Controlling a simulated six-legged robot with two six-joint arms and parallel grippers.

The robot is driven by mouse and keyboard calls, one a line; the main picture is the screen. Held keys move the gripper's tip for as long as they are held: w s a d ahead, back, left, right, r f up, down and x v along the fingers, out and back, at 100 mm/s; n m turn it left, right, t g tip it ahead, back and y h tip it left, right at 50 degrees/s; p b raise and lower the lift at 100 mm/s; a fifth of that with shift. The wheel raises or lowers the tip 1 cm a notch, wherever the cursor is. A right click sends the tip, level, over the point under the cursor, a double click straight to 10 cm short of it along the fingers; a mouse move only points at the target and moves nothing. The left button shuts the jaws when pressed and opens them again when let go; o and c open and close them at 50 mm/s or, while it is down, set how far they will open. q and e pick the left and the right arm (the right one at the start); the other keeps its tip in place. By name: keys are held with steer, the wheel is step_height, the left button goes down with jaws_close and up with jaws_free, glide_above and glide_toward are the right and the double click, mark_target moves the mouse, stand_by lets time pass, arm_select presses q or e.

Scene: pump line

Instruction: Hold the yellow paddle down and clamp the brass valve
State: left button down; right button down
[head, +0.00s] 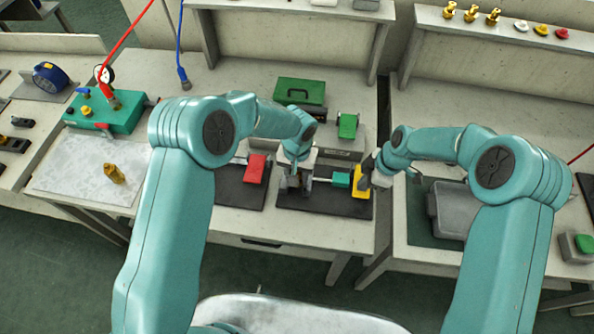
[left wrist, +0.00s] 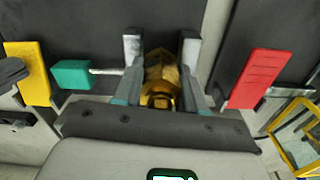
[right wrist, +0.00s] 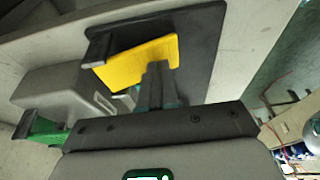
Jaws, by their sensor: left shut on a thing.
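The brass valve (left wrist: 160,82) sits between the fingers of my left gripper (left wrist: 160,55), which is shut on it. In the head view my left gripper (head: 295,178) is over the dark plate, and the valve is hidden there. A teal-handled lever (left wrist: 72,74) lies beside the valve; its handle also shows in the head view (head: 341,180). The yellow paddle (right wrist: 140,62) is beyond that handle. My right gripper (right wrist: 158,82) is shut and empty, its tips overlapping the paddle's edge. I cannot tell whether they press on it or how far down the paddle is.
A red paddle (head: 256,168) on another dark plate lies left of my left gripper. A green paddle (head: 347,124) and a green toolbox (head: 300,92) stand behind. A teal box (head: 105,112) and a loose brass piece (head: 113,174) are at the left. A grey tray (head: 455,208) lies right.

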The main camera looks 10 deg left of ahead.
arm_select(q)
steer(key=shift+f, duration=0.3)
stand_by(0.6)
steer(key=shift+c, duration=1.2)
jaws_free()
steer(key=shift+r, duration=0.1)
steer(key=shift+r, duration=3.4)
steer(key=shift+r+p, duration=1.15)
arm_select(e)
step_height(320, 180, up, 7)
